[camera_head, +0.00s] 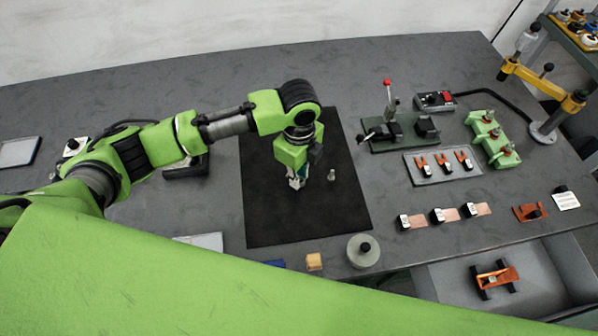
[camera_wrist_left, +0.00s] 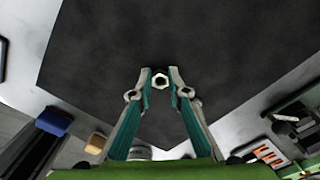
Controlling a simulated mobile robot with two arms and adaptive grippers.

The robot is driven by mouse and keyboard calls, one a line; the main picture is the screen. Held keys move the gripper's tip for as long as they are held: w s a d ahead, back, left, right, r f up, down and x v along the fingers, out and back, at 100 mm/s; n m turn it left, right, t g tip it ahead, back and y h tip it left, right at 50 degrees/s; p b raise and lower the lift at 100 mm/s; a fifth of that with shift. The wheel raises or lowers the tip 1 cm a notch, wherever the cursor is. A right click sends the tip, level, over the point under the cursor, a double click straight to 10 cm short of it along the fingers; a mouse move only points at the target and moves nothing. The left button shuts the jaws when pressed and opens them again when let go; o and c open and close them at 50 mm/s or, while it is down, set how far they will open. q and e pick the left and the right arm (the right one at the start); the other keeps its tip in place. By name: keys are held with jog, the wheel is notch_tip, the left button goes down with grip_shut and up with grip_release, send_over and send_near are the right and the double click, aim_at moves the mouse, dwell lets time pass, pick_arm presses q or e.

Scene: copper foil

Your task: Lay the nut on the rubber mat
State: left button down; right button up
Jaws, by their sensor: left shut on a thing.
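The nut (camera_wrist_left: 161,80) is a small silver hexagonal ring with a dark hole. In the left wrist view it sits between the fingertips of my left gripper (camera_wrist_left: 160,76), which is shut on it. In the head view my left gripper (camera_head: 296,183) points down over the black rubber mat (camera_head: 280,222), and its fingers hide the nut. The mat also fills the upper middle of the left wrist view (camera_wrist_left: 225,45). I cannot tell the exact height of the nut above it. My right gripper is not in view.
A grey round weight (camera_head: 363,251) and a wooden block (camera_head: 314,262) stand by the near edge. A green fixture (camera_head: 400,133) and a tray of clips (camera_head: 443,166) lie right. Much of the mat is bare.

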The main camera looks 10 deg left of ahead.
pick_arm(q)
jog(key=shift+f, duration=0.15)
jog(key=c, duration=1.9)
grip_release()
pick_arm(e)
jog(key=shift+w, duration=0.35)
